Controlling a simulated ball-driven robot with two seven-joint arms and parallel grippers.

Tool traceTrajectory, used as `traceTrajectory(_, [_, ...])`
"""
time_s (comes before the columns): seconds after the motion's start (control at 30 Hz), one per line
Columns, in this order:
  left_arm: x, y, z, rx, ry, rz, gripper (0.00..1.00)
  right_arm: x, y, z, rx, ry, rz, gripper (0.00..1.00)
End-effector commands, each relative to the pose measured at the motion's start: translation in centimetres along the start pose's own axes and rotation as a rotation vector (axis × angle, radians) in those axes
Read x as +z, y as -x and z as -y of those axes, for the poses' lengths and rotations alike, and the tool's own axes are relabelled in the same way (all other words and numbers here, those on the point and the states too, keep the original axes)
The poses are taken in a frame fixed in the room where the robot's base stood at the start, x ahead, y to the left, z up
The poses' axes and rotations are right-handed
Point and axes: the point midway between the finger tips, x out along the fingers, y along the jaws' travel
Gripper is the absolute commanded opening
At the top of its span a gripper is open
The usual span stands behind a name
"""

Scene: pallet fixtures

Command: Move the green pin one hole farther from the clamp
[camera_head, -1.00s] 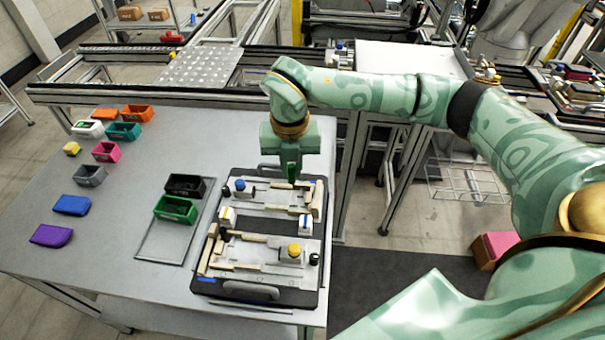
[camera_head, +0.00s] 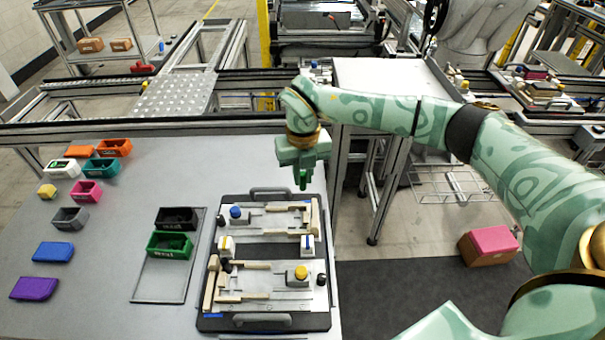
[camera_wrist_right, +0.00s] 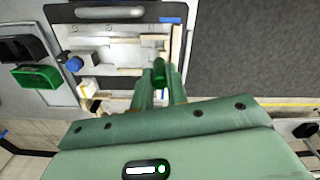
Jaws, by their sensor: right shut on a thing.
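My right gripper (camera_head: 303,170) is shut on the green pin (camera_head: 303,180) and holds it above the far right end of the dark pallet (camera_head: 263,322). In the right wrist view, the green pin (camera_wrist_right: 159,72) stands out between the fingertips, over the fixture's pale bars. Blue (camera_head: 235,212) and yellow (camera_head: 301,272) knobs sit on the pallet's two plates; I cannot tell which belongs to the clamp. The holes are too small to make out. My left gripper is not in view.
A green bin (camera_head: 169,246) and a black bin (camera_head: 177,219) stand on a grey tray (camera_head: 158,288) left of the pallet. Several coloured bins and blocks lie farther left. The table's right edge is close beside the pallet.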

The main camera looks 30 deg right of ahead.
Motion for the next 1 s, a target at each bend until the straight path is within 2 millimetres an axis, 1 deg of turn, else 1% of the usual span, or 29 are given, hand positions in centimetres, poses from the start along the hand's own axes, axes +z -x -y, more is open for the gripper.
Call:
traceTrajectory(0.17, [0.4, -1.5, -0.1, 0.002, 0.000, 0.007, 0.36, 0.0, -1.7, 0.0, 0.000, 0.002, -0.003, 0.00])
traceTrajectory(0.33, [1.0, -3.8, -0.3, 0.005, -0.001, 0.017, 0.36, -0.1, -4.2, 0.0, -0.001, 0.003, -0.004, 0.00])
traceTrajectory(0.6, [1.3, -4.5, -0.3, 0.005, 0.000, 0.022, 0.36, 0.0, -7.0, 0.0, -0.001, 0.001, -0.003, 0.00])
traceTrajectory(0.73, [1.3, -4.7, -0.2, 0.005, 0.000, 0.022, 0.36, 0.0, -7.5, 0.0, 0.000, 0.001, -0.001, 0.00])
traceTrajectory(1.0, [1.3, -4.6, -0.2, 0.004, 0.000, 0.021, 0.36, 0.0, -7.5, 0.0, 0.000, 0.001, 0.000, 0.00])
